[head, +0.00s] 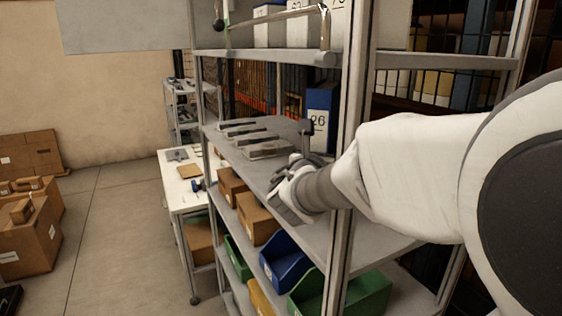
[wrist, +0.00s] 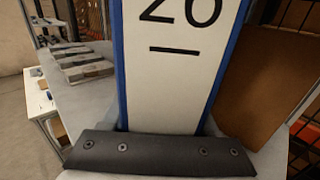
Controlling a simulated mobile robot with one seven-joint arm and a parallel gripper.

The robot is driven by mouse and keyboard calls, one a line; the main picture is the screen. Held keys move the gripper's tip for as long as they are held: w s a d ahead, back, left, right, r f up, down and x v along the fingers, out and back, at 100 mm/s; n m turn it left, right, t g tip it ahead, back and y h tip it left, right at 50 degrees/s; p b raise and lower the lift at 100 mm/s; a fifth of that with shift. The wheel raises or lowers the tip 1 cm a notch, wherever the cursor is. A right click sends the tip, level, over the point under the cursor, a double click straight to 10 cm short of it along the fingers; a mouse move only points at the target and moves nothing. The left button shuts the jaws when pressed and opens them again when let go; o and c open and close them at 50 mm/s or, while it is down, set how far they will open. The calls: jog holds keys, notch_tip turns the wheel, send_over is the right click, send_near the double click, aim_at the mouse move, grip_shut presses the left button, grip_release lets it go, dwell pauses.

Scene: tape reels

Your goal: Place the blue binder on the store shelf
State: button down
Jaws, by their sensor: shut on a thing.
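The blue binder (head: 321,103) has a white label reading 26 and stands upright over the middle shelf board (head: 300,233) in the head view. Its label and blue edges (wrist: 122,70) fill the middle of the wrist view. My gripper (head: 298,172) is at the lower part of the binder and is shut on it. A dark gripper part (wrist: 160,155) crosses the front of the binder's lower end in the wrist view. The binder's base is hidden, so I cannot tell whether it touches the board.
Several flat grey items (head: 268,149) lie left of the binder on the same board. A metal upright (head: 352,110) stands close to my arm. White-labelled binders (head: 268,28) fill the board above. Bins, including a blue one (head: 286,262), sit below. A brown panel (wrist: 268,85) is right of the binder.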

jog(key=shift+w+d+f+b, duration=0.1)
jog(key=shift+f+b, duration=0.9)
jog(key=shift+f, duration=0.7)
jog(key=shift+f+b, duration=0.25)
jog(key=shift+b, duration=0.05)
jog(key=shift+c, duration=0.8)
grip_release()
jog(key=shift+r, duration=0.1)
jog(key=shift+r+p, duration=0.25)
jog(key=shift+p, duration=0.2)
jog(key=v, duration=0.3)
jog(key=b+v, duration=0.1)
jog(key=v, duration=0.3)
jog(key=shift+s+f, duration=0.2)
jog(key=shift+s, duration=0.05)
